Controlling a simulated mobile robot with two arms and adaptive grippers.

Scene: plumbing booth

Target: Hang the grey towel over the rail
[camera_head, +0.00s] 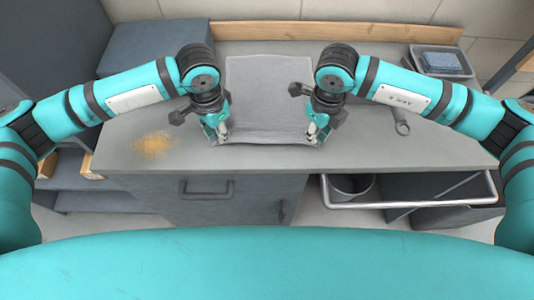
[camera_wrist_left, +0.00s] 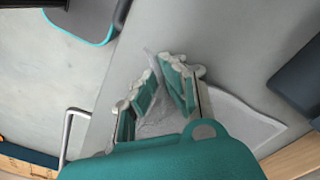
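The grey towel (camera_head: 266,95) lies mostly flat on the counter, its front edge near the counter's front. My left gripper (camera_head: 219,134) is at its front left corner, with cloth bunched between the fingers; the left wrist view shows the gripper (camera_wrist_left: 160,92) and the towel (camera_wrist_left: 242,118) too. My right gripper (camera_head: 318,133) is at the front right corner and appears closed on it; its fingertips are small here. The silver rail (camera_head: 410,205) runs below the counter's front edge at the right, bare.
The grey counter (camera_head: 240,160) has a yellow-brown patch (camera_head: 154,144) at the left. A wrench (camera_head: 401,121) lies right of the towel. A tray with a blue sponge-like block (camera_head: 441,62) stands at the back right. A bin (camera_head: 351,185) is behind the rail. A drawer handle (camera_head: 206,190) faces front.

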